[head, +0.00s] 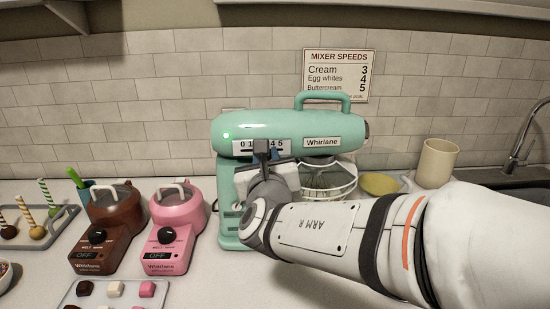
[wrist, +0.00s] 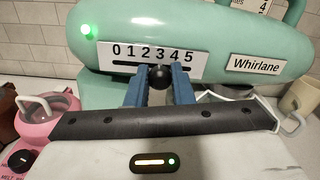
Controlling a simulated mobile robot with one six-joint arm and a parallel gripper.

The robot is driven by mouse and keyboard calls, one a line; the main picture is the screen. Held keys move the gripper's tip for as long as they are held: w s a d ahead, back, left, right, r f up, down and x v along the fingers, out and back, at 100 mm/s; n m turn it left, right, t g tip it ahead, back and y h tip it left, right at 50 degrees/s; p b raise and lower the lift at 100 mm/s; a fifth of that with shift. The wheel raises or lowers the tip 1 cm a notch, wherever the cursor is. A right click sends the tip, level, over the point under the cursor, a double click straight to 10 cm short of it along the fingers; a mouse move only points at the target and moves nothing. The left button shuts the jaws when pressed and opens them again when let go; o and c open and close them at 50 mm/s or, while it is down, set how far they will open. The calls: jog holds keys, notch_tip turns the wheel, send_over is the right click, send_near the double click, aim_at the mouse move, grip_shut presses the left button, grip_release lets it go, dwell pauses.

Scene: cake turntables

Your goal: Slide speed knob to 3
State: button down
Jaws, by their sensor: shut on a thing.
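The mint-green stand mixer (head: 270,125) stands on the counter against the tiled wall, its green light lit. Its white speed scale (wrist: 118,52), marked 0 to 5, has a dark horizontal slot under the digits. The dark round speed knob (wrist: 160,76) shows below the 3 in the wrist view. My gripper (wrist: 160,82) is shut on the knob, with one blue finger on each side. In the head view my gripper (head: 262,150) covers the middle digits and hides the knob.
A sign (head: 338,75) on the wall lists Cream 3, Egg whites 4, Buttercream 5. A pink melting pot (head: 176,235) and a brown one (head: 108,238), both reading OFF, stand left of the mixer. A beige cup (head: 436,163) stands to the right near the sink.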

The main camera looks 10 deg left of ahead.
jog(key=c, duration=1.3)
grip_release()
jog(key=shift+s+a, duration=0.1)
jog(key=shift+a, duration=0.05)
jog(key=v, duration=0.7)
jog(key=shift+s, duration=0.35)
jog(key=shift+d, duration=0.3)
